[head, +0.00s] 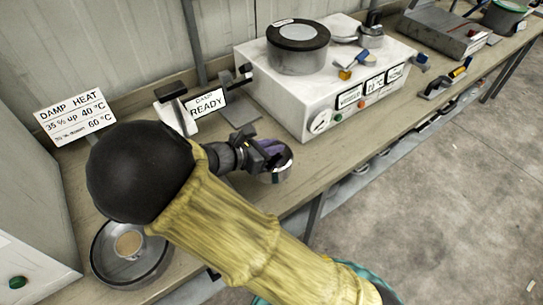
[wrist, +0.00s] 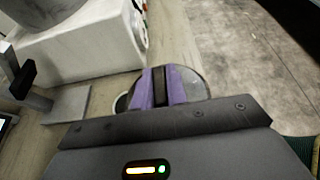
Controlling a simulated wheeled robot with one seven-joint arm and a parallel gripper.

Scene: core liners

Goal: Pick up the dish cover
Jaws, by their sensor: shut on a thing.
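The dish cover (head: 280,172) is a small, round, shiny silver piece at my gripper (head: 268,155), near the front edge of the bench in the head view. In the wrist view my purple-padded gripper (wrist: 161,88) is shut on the dish cover (wrist: 198,86), whose grey round top shows behind and beside the fingers. The fingers hide part of it. I cannot tell whether it touches the bench. My arm hides part of the bench in the head view.
A white apparatus (head: 288,95) with a round grey-lidded pot (head: 298,50) stands behind my gripper. A "READY" sign (head: 207,103) and a "DAMP HEAT" sign (head: 76,115) stand at left. A round metal pan (head: 106,268) holds a tan disc. Open floor (head: 440,190) lies right.

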